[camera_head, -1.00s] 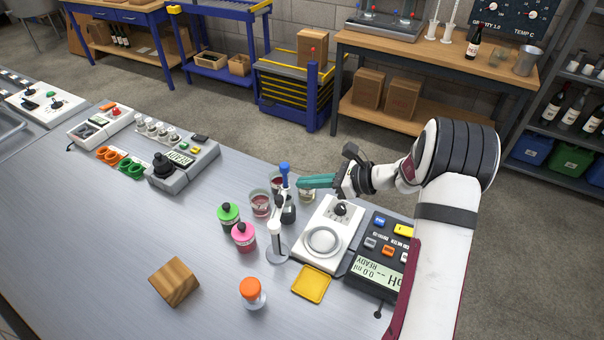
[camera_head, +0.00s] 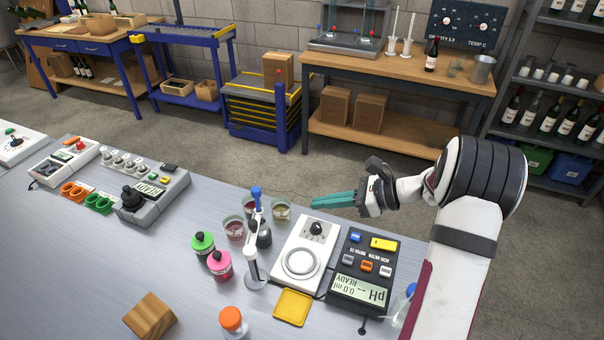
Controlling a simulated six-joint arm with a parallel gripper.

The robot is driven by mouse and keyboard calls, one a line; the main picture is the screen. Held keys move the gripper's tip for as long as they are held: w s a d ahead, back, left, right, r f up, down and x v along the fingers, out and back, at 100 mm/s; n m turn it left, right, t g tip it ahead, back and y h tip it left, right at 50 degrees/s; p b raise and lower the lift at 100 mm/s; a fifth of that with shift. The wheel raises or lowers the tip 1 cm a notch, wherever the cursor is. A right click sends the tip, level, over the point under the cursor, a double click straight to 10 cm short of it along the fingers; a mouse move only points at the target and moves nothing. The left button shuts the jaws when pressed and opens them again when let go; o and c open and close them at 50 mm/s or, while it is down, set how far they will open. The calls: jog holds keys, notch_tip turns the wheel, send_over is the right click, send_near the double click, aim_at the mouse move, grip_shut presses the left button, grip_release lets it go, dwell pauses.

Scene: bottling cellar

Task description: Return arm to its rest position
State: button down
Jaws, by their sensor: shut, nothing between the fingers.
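My gripper (camera_head: 318,201) is at the end of my white and black arm, on the right side of the view. Its teal fingers are shut with nothing between them and point left. In the picture the fingers lie just above the white stirrer (camera_head: 303,257) with its round plate and black knob. They appear to be in the air near the bench's far edge, touching nothing.
Left of the stirrer stand a blue-topped pipette on a stand (camera_head: 256,240), cups of liquid (camera_head: 234,229), a green-capped bottle (camera_head: 203,246) and a pink-capped bottle (camera_head: 220,266). A pH meter (camera_head: 360,273) is right of it. A yellow tray (camera_head: 292,307), orange-capped bottle (camera_head: 232,321) and wooden block (camera_head: 150,317) are in front.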

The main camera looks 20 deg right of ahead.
jog(key=s+a+r+n+g+h, duration=0.2)
jog(key=s+a+r+n+g, duration=0.15)
jog(key=s+a+n, duration=0.4)
jog(key=s+a+r+n+g+h, duration=0.1)
jog(key=s+a+r+n+g, duration=0.3)
jog(key=s+a, duration=0.6)
jog(key=s+f+n+h, duration=0.3)
jog(key=s+n+h, duration=0.2)
jog(key=s+n, duration=0.3)
jog(key=s, duration=0.3)
jog(key=shift+a+n, duration=0.35)
jog(key=shift+g, duration=0.25)
